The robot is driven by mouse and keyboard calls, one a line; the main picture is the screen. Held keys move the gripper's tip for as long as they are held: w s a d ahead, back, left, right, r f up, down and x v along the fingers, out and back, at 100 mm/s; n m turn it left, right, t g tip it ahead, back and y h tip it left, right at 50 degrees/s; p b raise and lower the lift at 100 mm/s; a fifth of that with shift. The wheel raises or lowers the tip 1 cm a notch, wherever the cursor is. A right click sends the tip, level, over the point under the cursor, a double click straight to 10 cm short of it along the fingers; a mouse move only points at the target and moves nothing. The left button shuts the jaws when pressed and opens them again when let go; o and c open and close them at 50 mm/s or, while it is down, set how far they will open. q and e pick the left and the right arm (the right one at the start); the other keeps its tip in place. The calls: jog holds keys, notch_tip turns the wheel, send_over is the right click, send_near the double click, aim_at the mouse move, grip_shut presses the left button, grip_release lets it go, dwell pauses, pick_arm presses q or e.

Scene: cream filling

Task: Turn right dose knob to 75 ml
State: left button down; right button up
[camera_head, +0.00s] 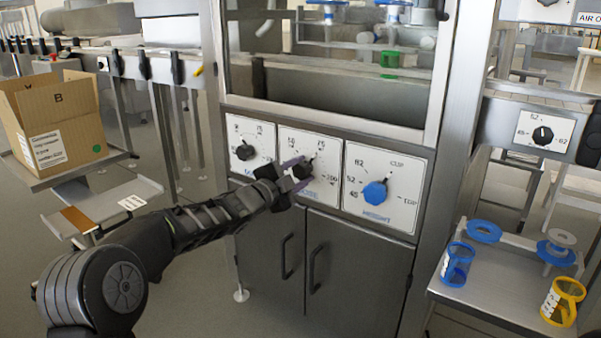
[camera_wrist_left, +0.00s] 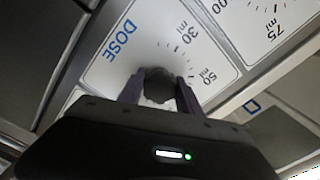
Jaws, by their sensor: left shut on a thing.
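The middle dial panel (camera_head: 328,147) is white with printed marks and blue lettering. Its dark knob (camera_head: 309,167) is partly hidden by my left gripper (camera_head: 295,173). In the left wrist view the dark knob (camera_wrist_left: 159,86) sits between the two purple-grey fingers of my left gripper (camera_wrist_left: 160,93), which is shut on it. Beside it the panel (camera_wrist_left: 128,72) reads DOSE, 30 ml and 50 ml. The knob's pointer is hidden, so its setting cannot be read. My right gripper is not in view.
To the left is another dial panel (camera_head: 236,135) with a black knob (camera_head: 244,151). To the right is the HEIGHT panel (camera_head: 412,183) with a blue knob (camera_head: 375,192). Cabinet doors (camera_head: 335,265) are below. A cardboard box (camera_head: 58,120) stands at the left.

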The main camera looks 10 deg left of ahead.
pick_arm(q)
jog(key=c, duration=0.8)
grip_release()
jog(key=p+v, duration=0.1)
jog(key=v, duration=0.6)
jog(key=shift+s+a, duration=0.1)
jog(key=shift+s, duration=0.25)
